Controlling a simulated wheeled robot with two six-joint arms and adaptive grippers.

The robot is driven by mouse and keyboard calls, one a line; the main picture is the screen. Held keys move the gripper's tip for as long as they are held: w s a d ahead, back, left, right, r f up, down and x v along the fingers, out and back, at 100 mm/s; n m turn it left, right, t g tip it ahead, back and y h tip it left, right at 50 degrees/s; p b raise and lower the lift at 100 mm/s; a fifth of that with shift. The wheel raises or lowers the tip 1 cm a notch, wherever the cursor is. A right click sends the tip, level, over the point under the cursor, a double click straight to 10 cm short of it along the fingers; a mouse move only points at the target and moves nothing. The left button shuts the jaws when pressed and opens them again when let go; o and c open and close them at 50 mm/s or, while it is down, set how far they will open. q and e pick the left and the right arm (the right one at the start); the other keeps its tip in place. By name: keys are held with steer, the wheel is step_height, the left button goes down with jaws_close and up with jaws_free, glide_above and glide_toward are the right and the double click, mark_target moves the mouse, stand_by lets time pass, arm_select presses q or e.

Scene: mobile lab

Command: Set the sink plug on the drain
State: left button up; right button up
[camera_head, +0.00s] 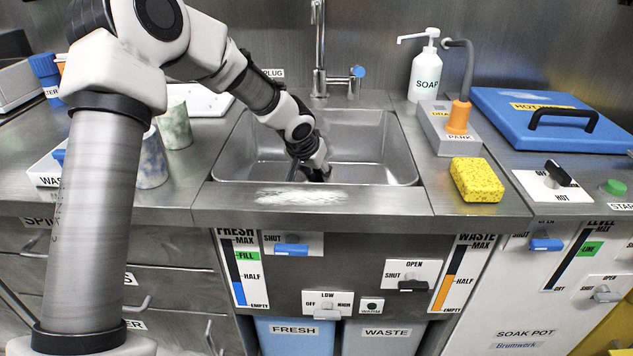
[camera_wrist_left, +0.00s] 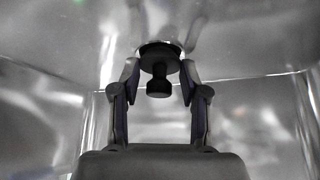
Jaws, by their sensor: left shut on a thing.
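The sink (camera_head: 357,168) is a steel basin set in the counter. My left gripper (camera_head: 318,172) reaches down into it, a little left of its middle. In the left wrist view the dark sink plug (camera_wrist_left: 158,87) shows its round knob and a wider disc between the fingertips of this gripper (camera_wrist_left: 161,68). The fingers are shut on the disc's sides, with the knob free between them. A bright edge shows behind the disc, but I cannot tell whether the plug sits on the drain or above it. The drain itself is hidden. My right gripper is out of view.
The tap (camera_head: 319,60) stands behind the sink. A soap bottle (camera_head: 425,70), a blue-lidded box (camera_head: 550,115) and a yellow sponge (camera_head: 476,180) are on the right. Marbled cups (camera_head: 174,125) stand on the left. The sink's right half is clear.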

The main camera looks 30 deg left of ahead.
arm_select(q)
steer(key=shift+f, duration=0.2)
steer(key=o, duration=1.1)
steer(key=shift+o, duration=0.2)
steer(key=shift+r, duration=0.1)
steer(key=shift+s+r, duration=0.1)
steer(key=shift+r, duration=0.3)
steer(key=a+p+v, duration=0.1)
steer(key=p+v, duration=0.1)
steer(key=v, duration=0.9)
steer(key=shift+s+d+r+p, duration=0.2)
steer(key=shift+d+p, duration=0.1)
steer(key=shift+d, duration=0.2)
